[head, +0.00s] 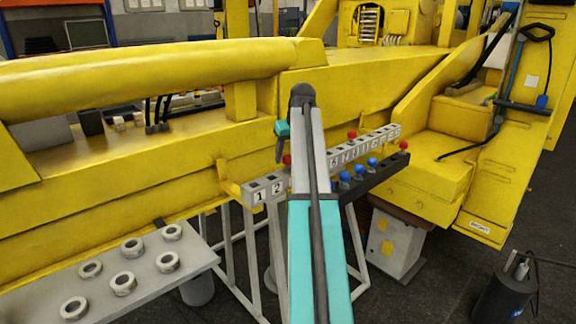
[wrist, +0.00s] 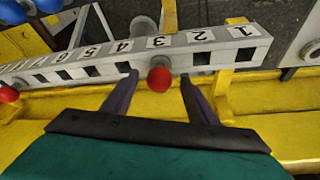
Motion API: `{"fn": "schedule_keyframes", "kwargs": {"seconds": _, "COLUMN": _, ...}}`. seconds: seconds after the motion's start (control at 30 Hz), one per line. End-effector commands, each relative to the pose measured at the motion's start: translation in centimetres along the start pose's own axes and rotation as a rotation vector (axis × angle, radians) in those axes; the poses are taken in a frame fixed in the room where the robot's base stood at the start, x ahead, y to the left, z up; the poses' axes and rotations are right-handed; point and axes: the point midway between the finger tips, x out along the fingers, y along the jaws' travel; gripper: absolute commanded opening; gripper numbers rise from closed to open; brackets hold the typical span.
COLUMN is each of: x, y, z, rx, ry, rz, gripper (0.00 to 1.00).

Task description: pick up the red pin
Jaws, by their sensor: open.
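A red pin (wrist: 159,80) shows its round head at the face of a numbered grey bar (wrist: 233,42) in the wrist view, near the labels 3 and 4. My gripper (wrist: 159,75) is open, with one dark finger on each side of the red head; I see no contact. In the head view, my gripper (head: 281,143) is just above a red head (head: 287,160) by the bar (head: 262,189), and my arm hides part of the bar.
Blue heads (head: 358,171) stand in the dark rack beside the bar. The large yellow boom (head: 150,80) runs behind the bar. A grey table (head: 150,268) with several metal rings is at lower left. A dark canister (head: 503,298) stands at lower right.

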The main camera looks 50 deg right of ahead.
Motion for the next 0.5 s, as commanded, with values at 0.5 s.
{"fn": "schedule_keyframes", "kwargs": {"seconds": 0.5, "x": 3.5, "y": 0.0, "z": -0.1, "rx": -0.001, "ry": 0.0, "rz": 0.0, "gripper": 0.53}}
